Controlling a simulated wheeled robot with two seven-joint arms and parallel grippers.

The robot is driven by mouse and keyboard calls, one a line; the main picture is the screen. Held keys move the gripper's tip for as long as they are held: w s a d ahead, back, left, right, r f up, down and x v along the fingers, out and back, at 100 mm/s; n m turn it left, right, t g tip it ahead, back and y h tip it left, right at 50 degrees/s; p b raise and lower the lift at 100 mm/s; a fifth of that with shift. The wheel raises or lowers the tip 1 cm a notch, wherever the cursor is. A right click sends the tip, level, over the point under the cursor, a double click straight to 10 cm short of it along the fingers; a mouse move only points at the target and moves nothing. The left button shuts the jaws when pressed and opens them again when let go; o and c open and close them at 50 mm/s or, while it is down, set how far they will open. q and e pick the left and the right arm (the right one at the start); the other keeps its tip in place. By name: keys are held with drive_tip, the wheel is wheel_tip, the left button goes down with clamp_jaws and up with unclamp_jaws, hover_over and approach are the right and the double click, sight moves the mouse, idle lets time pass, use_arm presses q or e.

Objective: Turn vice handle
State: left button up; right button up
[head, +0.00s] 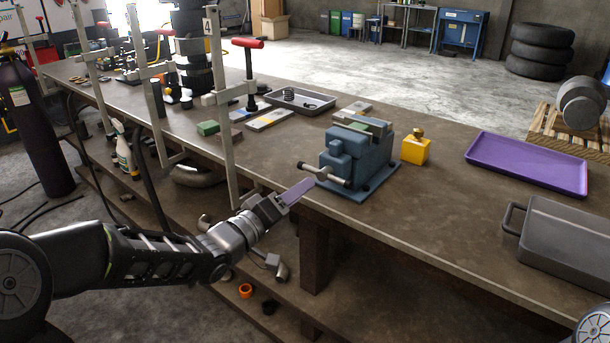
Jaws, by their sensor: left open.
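The blue vice (345,158) stands near the front edge of the workbench, with its jaws toward the back. Its handle (324,175) is a light metal bar with rounded ends, slanting across the front of the vice. My left gripper (296,192) is just left of the handle, beyond the bench's front edge, and points toward it. It is open, and a purple-grey finger shows at its tip. A small gap seems to separate the tip from the handle, but contact is hard to judge. My right gripper is out of view.
A yellow block (416,150) stands right of the vice. A purple tray (528,163) and a grey case (568,245) lie farther right. An upright clamp frame (223,120) rises left of the vice. The bench top between vice and case is clear.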

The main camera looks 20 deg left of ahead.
sight(317, 180)
use_arm(q)
drive_tip(key=shift+n, duration=0.3)
drive_tip(key=shift+d, duration=0.1)
drive_tip(key=shift+x, duration=3.9)
clamp_jaws()
